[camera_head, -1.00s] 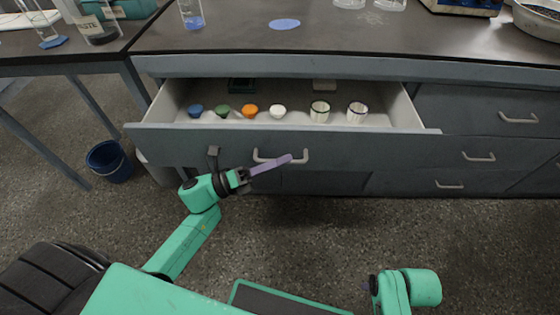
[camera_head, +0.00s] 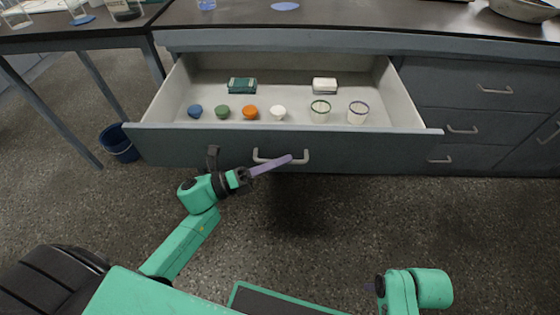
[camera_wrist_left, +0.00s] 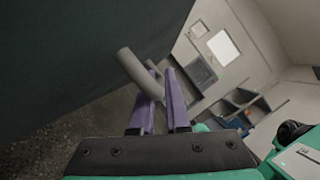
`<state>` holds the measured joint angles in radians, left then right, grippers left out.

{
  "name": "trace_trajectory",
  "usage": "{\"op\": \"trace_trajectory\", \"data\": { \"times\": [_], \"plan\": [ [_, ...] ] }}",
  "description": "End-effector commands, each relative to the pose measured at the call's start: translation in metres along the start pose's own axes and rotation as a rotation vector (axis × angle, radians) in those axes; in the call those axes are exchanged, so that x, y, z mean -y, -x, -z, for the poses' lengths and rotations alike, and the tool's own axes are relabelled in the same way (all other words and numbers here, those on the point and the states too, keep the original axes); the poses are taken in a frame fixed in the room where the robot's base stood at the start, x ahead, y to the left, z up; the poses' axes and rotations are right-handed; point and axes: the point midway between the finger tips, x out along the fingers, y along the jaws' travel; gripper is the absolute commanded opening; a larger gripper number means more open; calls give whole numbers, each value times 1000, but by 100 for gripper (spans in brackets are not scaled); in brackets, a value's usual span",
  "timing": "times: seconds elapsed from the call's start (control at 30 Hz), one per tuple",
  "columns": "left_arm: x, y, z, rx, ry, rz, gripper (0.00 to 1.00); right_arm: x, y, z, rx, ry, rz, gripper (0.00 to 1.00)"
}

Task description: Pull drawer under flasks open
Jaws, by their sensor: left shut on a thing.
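The drawer (camera_head: 200,146) below the worktop stands well open, with its grey front panel toward me. Its bar handle (camera_head: 305,157) is at the middle of the front and also shows in the left wrist view (camera_wrist_left: 135,69). My left gripper (camera_head: 290,159) is at this handle, with its purple fingers shut on the bar; the wrist view shows the fingers (camera_wrist_left: 160,95) at either side of it. The bottom of a glass vessel (camera_head: 206,5) shows on the worktop, cut off by the top edge.
The drawer holds coloured bowls (camera_head: 249,112), two pale cups (camera_head: 358,113), a green box (camera_head: 242,85) and a white box (camera_head: 324,85). A blue bucket (camera_head: 119,144) stands at left. Closed drawers (camera_head: 470,105) are at right. The floor before the drawer is clear.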

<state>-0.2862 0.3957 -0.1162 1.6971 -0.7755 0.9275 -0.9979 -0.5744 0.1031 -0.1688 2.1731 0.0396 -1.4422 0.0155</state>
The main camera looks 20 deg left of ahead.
Motion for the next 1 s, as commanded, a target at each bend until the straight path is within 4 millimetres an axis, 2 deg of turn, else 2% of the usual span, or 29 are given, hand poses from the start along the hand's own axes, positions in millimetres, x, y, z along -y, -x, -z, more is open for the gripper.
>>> {"op": "trace_trajectory", "data": {
  "times": [0.2, 0.23, 0.27, 0.3, 0.77, 0.87, 1.0],
  "plan": [
    [0, 0, 0, 1, 0, -1, 0, 0, 0, 1, -3, 0, 0, 50],
    [0, 0, 0, 1, 0, -1, 25, 0, 0, 2, -4, 1, 0, 50],
    [0, 0, 0, 1, 0, -1, 37, 0, 1, 2, -5, 1, 0, 50],
    [0, 0, 0, 1, 0, -1, 44, 0, 1, 3, -7, 1, 0, 50],
    [0, 2, 0, 1, 0, -1, 44, 0, 2, 8, -18, 2, -1, 50],
    [-1, 12, 0, 2, 1, -3, 44, 0, 2, 7, -16, 2, -1, 50],
    [-2, 46, 1, 0, 3, -6, 44, 0, 1, 4, -8, 2, 0, 50]
  ]
}}
